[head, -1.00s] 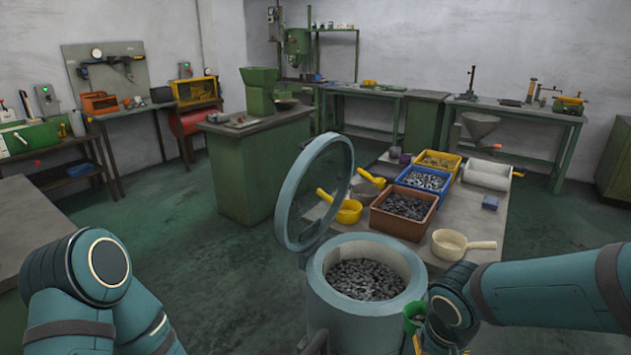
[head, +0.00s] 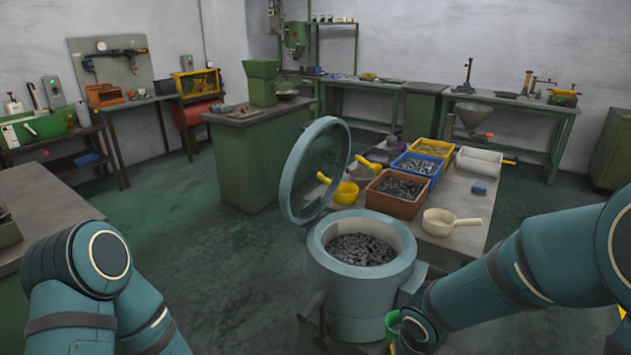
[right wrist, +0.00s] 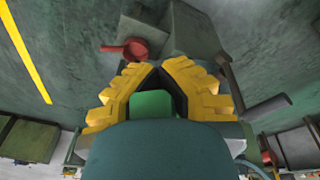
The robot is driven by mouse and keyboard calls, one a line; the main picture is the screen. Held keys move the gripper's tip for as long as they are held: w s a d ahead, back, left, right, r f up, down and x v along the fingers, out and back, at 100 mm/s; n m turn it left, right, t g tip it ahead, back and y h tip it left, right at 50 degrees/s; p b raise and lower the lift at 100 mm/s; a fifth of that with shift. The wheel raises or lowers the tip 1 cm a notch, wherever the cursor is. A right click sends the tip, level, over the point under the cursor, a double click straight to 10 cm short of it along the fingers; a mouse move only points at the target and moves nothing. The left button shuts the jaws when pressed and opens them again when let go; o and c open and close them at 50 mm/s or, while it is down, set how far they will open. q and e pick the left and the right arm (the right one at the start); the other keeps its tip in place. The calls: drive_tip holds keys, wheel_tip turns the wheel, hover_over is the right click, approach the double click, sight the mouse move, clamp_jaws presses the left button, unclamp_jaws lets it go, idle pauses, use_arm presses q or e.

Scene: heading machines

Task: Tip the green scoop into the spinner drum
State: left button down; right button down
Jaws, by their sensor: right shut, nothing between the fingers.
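The spinner drum (head: 330,268) is a blue-grey round tub with its round lid (head: 314,172) swung up on the left. Dark small parts (head: 362,248) lie inside the drum. A green scoop (head: 391,326) shows partly at the drum's lower right, beside my right arm; its contents are not clear. In the right wrist view, my right gripper (right wrist: 160,68) has yellow fingers closed to a point. A green surface (right wrist: 152,103) shows behind them, likely the scoop. I cannot tell whether they touch. My left arm is at the lower left; its gripper is out of frame.
A bench right of the drum holds a cream scoop (head: 442,222), yellow scoop (head: 346,192), brown crate (head: 398,206), blue crate (head: 417,172) and yellow crate (head: 433,150). Open floor lies left of the drum.

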drive_tip(key=x, duration=0.2)
drive_tip(key=a+x, duration=0.1)
drive_tip(key=x, duration=0.2)
drive_tip(key=shift+s+f, duration=0.15)
drive_tip(key=shift+f, duration=0.1)
